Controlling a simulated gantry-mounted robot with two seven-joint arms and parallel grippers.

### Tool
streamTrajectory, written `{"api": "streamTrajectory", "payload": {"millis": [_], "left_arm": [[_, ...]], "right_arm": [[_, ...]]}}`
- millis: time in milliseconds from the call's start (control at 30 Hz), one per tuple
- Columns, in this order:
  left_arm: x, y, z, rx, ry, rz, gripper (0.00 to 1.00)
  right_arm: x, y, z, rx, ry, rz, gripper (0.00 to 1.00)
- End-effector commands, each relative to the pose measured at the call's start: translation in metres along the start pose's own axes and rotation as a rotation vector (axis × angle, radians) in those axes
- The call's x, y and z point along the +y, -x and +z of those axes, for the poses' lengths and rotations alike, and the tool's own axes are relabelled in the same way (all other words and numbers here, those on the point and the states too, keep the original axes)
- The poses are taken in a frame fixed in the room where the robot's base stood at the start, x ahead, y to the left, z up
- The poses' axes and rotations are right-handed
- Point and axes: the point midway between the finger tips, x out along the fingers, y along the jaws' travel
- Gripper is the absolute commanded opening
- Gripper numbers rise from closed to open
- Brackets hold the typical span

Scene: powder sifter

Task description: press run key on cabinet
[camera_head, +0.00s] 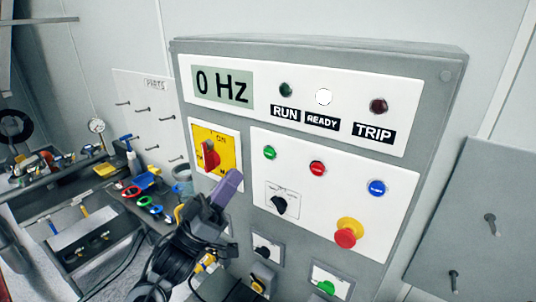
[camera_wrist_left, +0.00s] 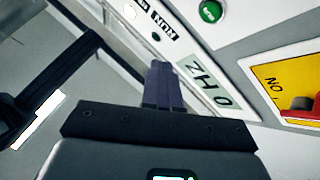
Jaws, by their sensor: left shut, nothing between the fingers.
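The grey cabinet (camera_head: 425,165) stands in front of me with white panels. A round green key (camera_head: 270,152) is at the upper left of its lower panel; I see no readable label on it. It also shows at the top of the left wrist view (camera_wrist_left: 210,11). My left gripper (camera_head: 229,186) is shut and empty, its purple-grey fingers below and left of the green key and apart from it. In the left wrist view the shut fingers (camera_wrist_left: 163,85) point up the picture. My right gripper is not in view.
The display (camera_head: 223,87) reads 0 Hz. The READY lamp (camera_head: 323,97) is white; the RUN lamp (camera_head: 286,89) and TRIP lamp (camera_head: 378,105) look dark. Around the key are a red button (camera_head: 317,168), blue button (camera_head: 377,188), emergency stop (camera_head: 346,235) and red rotary switch (camera_head: 210,153).

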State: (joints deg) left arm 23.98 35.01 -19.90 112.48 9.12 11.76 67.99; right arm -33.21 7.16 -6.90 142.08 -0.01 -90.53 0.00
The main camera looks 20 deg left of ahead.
Motion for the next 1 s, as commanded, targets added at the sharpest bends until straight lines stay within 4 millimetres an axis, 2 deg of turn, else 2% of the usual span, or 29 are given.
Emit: {"api": "streamTrajectory", "payload": {"millis": [600,1000], "left_arm": [[-0.035,-0.047,0.034,0.001,0.000,-0.001,0.00],[-0.040,-0.055,0.041,-0.001,0.000,0.001,0.00]], "right_arm": [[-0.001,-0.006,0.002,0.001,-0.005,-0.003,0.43],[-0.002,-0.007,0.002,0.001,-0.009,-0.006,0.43]]}}
